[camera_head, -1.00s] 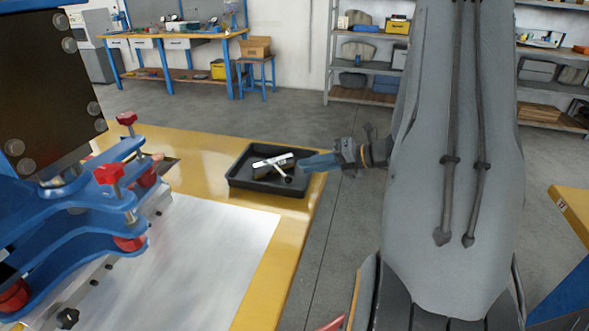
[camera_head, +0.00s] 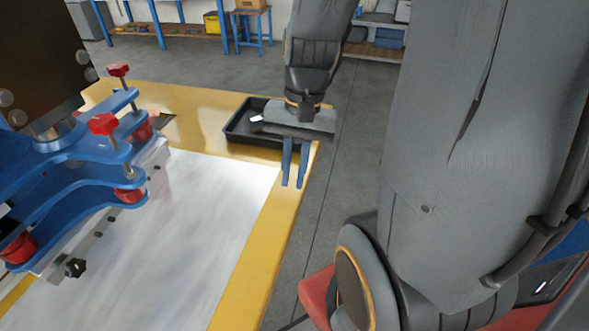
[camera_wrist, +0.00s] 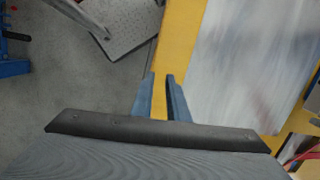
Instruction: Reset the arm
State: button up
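My gripper (camera_head: 294,164) hangs over the right edge of the yellow table (camera_head: 247,257) in the head view, its two blue fingers pointing down. The fingers stand a little apart with nothing between them. In the wrist view the gripper (camera_wrist: 161,92) also shows a gap between its fingers, with the yellow table edge beneath. My arm reaches in from the right and bends down from the top of the head view.
A black tray (camera_head: 238,131) sits at the table's far right corner, partly hidden behind my gripper. A white sheet (camera_head: 190,235) covers the table's middle. A blue clamp fixture (camera_head: 75,190) with red knobs stands at left. Grey floor lies right of the table.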

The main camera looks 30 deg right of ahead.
jog(key=n, duration=0.2)
jog(key=n+h, duration=0.1)
jog(key=n, duration=0.1)
jog(key=r+n+t+h, duration=0.1)
jog(key=n, duration=0.1)
jog(key=shift+s+a+r, duration=0.1)
jog(key=shift+s, duration=0.2)
jog(key=shift+n, duration=0.9)
jog(key=a+p, duration=0.1)
jog(key=a+r+p, duration=0.2)
jog(key=a, duration=0.1)
jog(key=shift+s+p, duration=0.15)
jog(key=shift+p, duration=0.15)
jog(key=shift+a, duration=0.1)
